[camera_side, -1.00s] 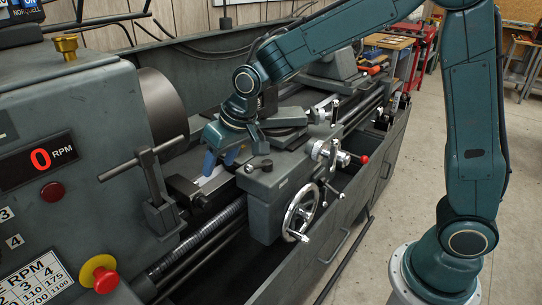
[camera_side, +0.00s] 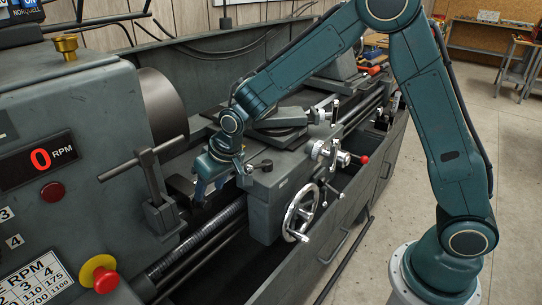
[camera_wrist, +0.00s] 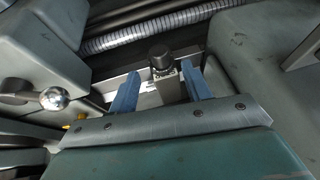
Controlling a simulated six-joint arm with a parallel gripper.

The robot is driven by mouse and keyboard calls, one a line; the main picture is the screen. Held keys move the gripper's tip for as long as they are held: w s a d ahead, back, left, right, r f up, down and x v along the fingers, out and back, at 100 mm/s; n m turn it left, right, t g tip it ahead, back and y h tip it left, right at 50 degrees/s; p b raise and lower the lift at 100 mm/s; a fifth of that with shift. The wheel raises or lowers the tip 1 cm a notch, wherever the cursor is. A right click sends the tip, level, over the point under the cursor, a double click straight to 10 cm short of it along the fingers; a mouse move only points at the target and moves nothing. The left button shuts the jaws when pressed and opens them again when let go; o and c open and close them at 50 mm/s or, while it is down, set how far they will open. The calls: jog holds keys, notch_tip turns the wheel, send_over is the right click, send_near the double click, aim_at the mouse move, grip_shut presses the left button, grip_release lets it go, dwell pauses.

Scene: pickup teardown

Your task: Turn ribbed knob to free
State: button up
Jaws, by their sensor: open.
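The dark ribbed knob (camera_wrist: 160,58) shows in the wrist view, on top of a small grey metal block (camera_wrist: 169,88). My gripper (camera_wrist: 160,70) has its two blue fingers apart, one on each side of the knob, with gaps visible between them and it. In the side view my gripper (camera_side: 203,189) points down beside the lathe carriage, just above the bed. I cannot make out the knob in that view, and I cannot tell whether the fingers are at its height.
The chuck key (camera_side: 155,182) with its T-handle stands left of my gripper. The carriage (camera_side: 285,185) with its handwheel (camera_side: 301,211) is close on the right. A ribbed screw cover (camera_side: 212,222) runs in front. A ball-ended lever (camera_wrist: 54,98) shows at left in the wrist view.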

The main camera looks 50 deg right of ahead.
aim_at(205, 200)
jog(key=shift+x, duration=2.55)
jog(key=c, duration=0.8)
